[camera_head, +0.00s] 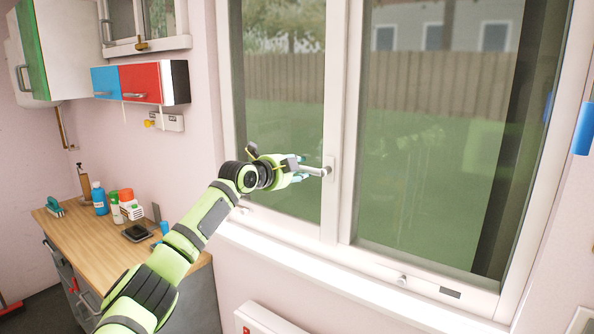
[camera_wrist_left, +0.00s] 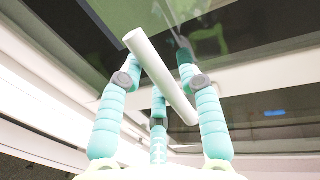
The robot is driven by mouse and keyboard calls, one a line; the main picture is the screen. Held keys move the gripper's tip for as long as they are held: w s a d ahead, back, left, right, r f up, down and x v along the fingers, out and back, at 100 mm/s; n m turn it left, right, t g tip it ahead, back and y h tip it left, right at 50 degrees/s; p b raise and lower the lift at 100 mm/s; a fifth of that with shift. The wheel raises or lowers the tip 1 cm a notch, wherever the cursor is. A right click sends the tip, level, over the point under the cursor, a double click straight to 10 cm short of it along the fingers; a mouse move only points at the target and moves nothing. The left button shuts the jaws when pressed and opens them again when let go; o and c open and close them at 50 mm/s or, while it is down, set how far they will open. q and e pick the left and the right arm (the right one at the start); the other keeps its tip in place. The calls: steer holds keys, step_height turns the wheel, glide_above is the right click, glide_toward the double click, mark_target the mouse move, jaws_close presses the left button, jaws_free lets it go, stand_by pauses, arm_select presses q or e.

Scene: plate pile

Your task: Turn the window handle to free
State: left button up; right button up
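The white window handle (camera_head: 326,171) is on the middle post of the window frame (camera_head: 345,100), its lever pointing left in the head view. My left gripper (camera_head: 299,172) reaches it from the left, with its fingers around the lever's end. In the left wrist view, the white handle bar (camera_wrist_left: 160,78) runs diagonally between the teal fingers of my left gripper (camera_wrist_left: 158,65). The fingers are spread, with a gap between the tips. The left fingertip looks close to the bar; contact is unclear. My right gripper is not in view.
A wooden counter (camera_head: 90,232) with bottles (camera_head: 99,198) and small items stands at the lower left. Blue and red cabinets (camera_head: 140,84) hang above it. The window sill (camera_head: 330,270) runs below the glass. A white panel (camera_head: 265,320) is on the wall below.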

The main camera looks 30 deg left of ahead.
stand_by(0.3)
arm_select(q)
steer(key=s+r, duration=0.2)
steer(key=s, duration=0.9)
steer(key=shift+s+r, duration=0.2)
steer(key=shift+s, duration=0.2)
steer(key=shift+a, duration=0.15)
